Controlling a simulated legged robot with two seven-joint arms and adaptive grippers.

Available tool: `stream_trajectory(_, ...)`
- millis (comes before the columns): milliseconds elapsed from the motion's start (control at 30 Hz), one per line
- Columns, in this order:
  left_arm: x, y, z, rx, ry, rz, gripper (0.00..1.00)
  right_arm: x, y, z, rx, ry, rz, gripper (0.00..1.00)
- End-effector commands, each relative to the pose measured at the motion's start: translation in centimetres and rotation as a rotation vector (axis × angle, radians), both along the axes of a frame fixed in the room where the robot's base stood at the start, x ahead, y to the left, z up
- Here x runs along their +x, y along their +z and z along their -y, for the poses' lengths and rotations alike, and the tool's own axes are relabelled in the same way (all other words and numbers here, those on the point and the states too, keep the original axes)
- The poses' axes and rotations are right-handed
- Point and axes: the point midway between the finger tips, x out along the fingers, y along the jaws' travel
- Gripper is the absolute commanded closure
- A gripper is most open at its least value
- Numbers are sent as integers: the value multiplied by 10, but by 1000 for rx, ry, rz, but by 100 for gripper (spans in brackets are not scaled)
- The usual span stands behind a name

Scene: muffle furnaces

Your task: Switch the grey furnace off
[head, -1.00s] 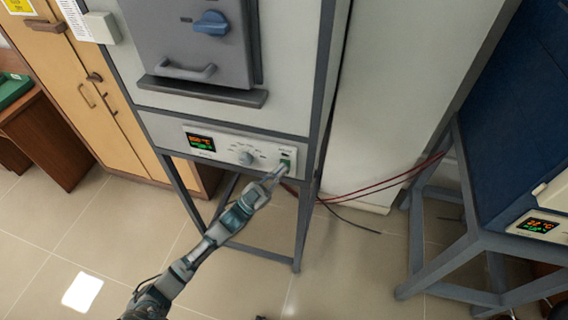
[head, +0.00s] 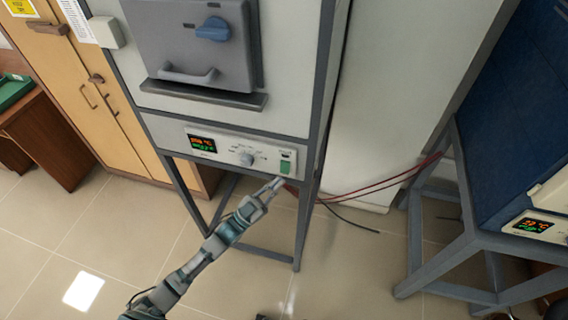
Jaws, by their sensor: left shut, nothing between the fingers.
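The grey furnace (head: 290,60) stands on a grey frame in the middle of the head view, its door shut under a blue knob (head: 213,28). Its control panel (head: 225,152) has a lit display (head: 202,144) with orange and green characters, a round dial (head: 247,159) and a green rocker switch (head: 286,167) at the right end. My left gripper (head: 279,183) is shut and empty, its tip just below and left of the green switch, seemingly a little apart from it.
A blue furnace (head: 515,110) with its own lit display (head: 533,225) stands on a frame at the right. Red and black cables (head: 375,188) run between the two stands. A wooden cabinet (head: 75,90) is at the left. The tiled floor in front is mostly clear.

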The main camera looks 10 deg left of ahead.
Motion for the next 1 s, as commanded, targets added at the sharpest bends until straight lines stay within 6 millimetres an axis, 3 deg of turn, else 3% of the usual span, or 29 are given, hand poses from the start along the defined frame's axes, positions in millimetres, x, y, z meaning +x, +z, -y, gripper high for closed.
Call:
stream_trajectory(300,-23,-3,-1,0,0,-1,100,2,9,0,-1,0,2,60)
stream_trajectory(833,-23,-5,-1,2,3,-5,100,1,8,0,0,0,2,60)
stream_trajectory(933,-14,-24,-6,15,31,-49,100,-1,7,0,0,0,0,60)
stream_trajectory(1000,-3,-54,-13,36,75,-120,100,-3,5,1,-1,1,-2,60)
